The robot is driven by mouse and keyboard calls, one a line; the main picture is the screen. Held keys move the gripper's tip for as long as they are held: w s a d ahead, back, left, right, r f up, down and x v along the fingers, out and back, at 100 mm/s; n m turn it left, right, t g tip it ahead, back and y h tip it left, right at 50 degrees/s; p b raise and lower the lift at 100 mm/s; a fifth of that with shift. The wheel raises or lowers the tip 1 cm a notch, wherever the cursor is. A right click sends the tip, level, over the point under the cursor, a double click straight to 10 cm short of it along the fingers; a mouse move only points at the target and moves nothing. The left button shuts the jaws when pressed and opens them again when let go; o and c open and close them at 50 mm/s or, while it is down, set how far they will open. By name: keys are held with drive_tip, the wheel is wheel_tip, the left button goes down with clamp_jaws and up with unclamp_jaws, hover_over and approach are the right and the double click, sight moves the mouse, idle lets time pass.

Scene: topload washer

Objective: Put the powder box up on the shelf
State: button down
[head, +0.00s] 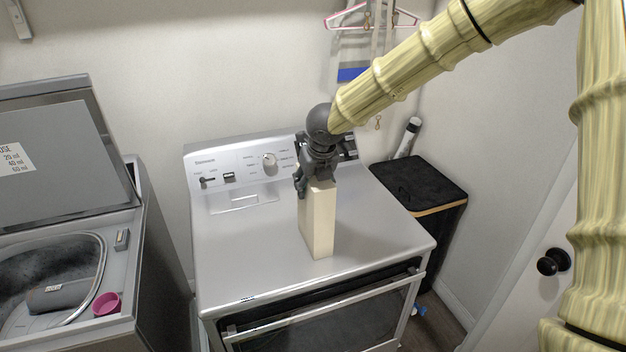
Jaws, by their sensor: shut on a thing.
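The powder box (319,222) is a tall, plain cream box. It is upright over the middle of the grey dryer's top (260,245); I cannot tell whether its base touches the surface. My gripper (318,181) points down from above and is shut on the upper end of the box. The gripper and wrist hide part of the dryer's control panel behind them. No shelf surface is clearly in view; only a small white bracket-like piece (20,20) shows on the wall at the top left.
An open top-load washer (125,240) stands at left, its lid (50,150) raised, with a grey item (62,296) and a pink cup (106,304) in it. A black hamper (420,183) stands right of the dryer. Hangers (370,22) hang on the back wall.

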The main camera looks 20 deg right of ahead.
drive_tip(key=shift+r, duration=0.1)
drive_tip(key=c, duration=0.5)
unclamp_jaws()
drive_tip(key=b+v, duration=0.2)
drive_tip(key=v, duration=1)
drive_tip(key=shift+s, duration=0.1)
